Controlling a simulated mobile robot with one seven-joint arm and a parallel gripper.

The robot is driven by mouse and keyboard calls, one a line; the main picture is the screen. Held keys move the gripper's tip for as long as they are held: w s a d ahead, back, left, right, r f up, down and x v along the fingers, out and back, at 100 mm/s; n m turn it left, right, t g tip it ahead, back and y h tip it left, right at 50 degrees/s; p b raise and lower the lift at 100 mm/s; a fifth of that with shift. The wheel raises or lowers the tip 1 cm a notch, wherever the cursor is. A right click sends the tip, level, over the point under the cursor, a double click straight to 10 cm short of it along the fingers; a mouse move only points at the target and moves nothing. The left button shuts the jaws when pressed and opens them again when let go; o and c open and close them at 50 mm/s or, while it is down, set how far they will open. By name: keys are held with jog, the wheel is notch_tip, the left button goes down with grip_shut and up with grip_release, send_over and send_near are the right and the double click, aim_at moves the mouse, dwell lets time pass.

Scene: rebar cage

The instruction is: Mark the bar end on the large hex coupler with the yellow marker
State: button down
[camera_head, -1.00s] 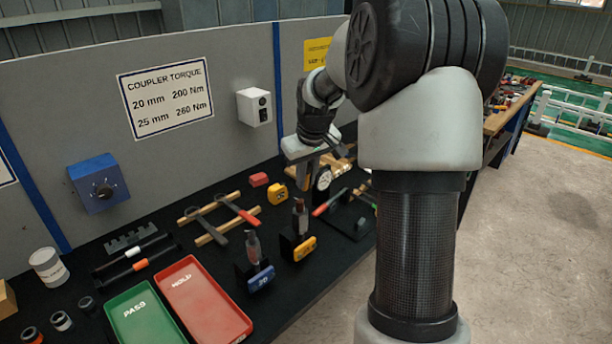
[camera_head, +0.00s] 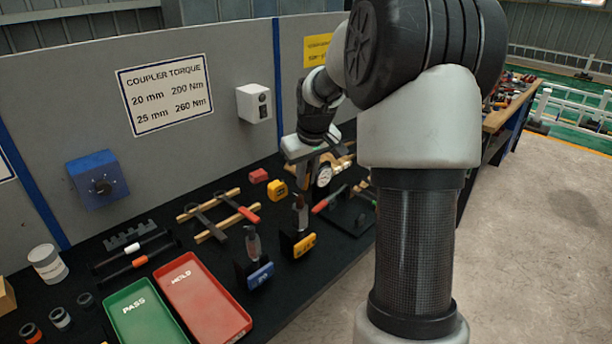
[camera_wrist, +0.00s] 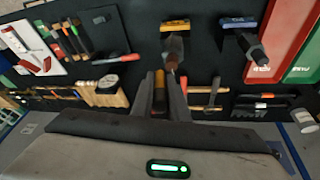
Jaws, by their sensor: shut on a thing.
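My gripper (camera_wrist: 164,84) is shut on a slim piece with a yellow-orange end and a dark part, seen between the fingers in the wrist view; I take it as the yellow marker (camera_wrist: 160,79). In the head view my gripper (camera_head: 312,168) hangs over the bench, behind the coupler stands. The stand with the yellow label (camera_head: 304,245) holds a dark upright coupler (camera_head: 299,215), with a reddish bar end at its top. It also shows just beyond the fingertips in the wrist view (camera_wrist: 173,48). I cannot see contact between marker and bar end.
A blue-labelled stand (camera_head: 260,275) with another coupler is to the left. A red tray (camera_head: 205,302) and a green tray (camera_head: 146,318) lie farther left. A yellow tape measure (camera_head: 277,190), a red block (camera_head: 258,176), wooden strips (camera_head: 228,226) and a dial gauge (camera_head: 324,176) are nearby.

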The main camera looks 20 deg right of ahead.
jog(key=shift+f, duration=0.4)
jog(key=shift+s+a+r+b, duration=0.15)
jog(key=shift+s+a+b, duration=0.4)
jog(key=shift+a, duration=0.35)
jog(key=shift+w+d+p, duration=0.15)
jog(key=shift+w+d, duration=0.1)
jog(key=shift+d, duration=0.25)
jog(key=shift+w+d+p, duration=0.15)
jog(key=shift+w+d, duration=0.1)
jog(key=shift+d, duration=0.2)
notch_tip(320, 180, up, 6)
jog(key=p, duration=0.4)
